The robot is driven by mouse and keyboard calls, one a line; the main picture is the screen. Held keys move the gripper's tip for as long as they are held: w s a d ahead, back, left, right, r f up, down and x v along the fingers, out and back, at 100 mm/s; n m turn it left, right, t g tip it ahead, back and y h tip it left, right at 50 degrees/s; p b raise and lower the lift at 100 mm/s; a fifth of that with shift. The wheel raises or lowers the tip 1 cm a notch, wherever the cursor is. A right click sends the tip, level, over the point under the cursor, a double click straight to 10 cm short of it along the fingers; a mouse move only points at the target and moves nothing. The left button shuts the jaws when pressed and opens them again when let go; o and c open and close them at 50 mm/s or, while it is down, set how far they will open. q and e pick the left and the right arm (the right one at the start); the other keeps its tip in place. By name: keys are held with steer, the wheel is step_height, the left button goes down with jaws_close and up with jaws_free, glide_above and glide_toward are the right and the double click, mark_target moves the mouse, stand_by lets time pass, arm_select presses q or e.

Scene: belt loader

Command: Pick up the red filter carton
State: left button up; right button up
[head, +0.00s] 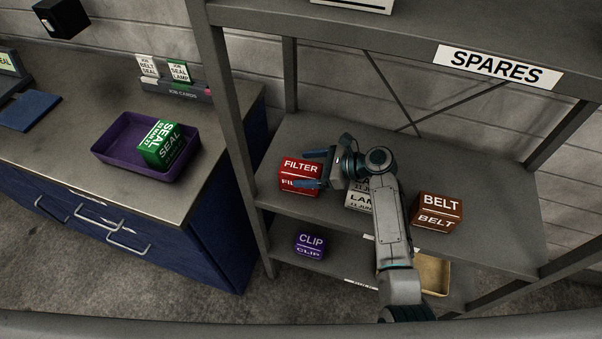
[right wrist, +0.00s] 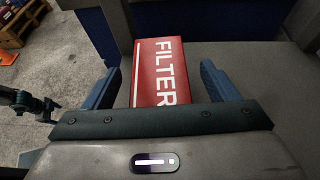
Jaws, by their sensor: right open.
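The red filter carton (head: 299,170) sits on the middle shelf of the spares rack, at its left end. My right gripper (head: 314,168) reaches in from the right at the carton. In the right wrist view, the carton (right wrist: 158,70) lies between the two blue fingers of my right gripper (right wrist: 165,85), with a visible gap to the right finger and a smaller gap to the left one. The fingers are open.
A white lamp carton (head: 358,198), partly hidden by my right arm, and a brown belt carton (head: 437,212) stand on the same shelf. A purple clip carton (head: 310,245) is on the shelf below. A rack post (head: 228,130) rises left of the filter carton. A purple tray (head: 112,150) holds a green seal carton.

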steer(key=shift+x, duration=1.2)
steer(key=shift+r, duration=0.15)
steer(key=c, duration=1.3)
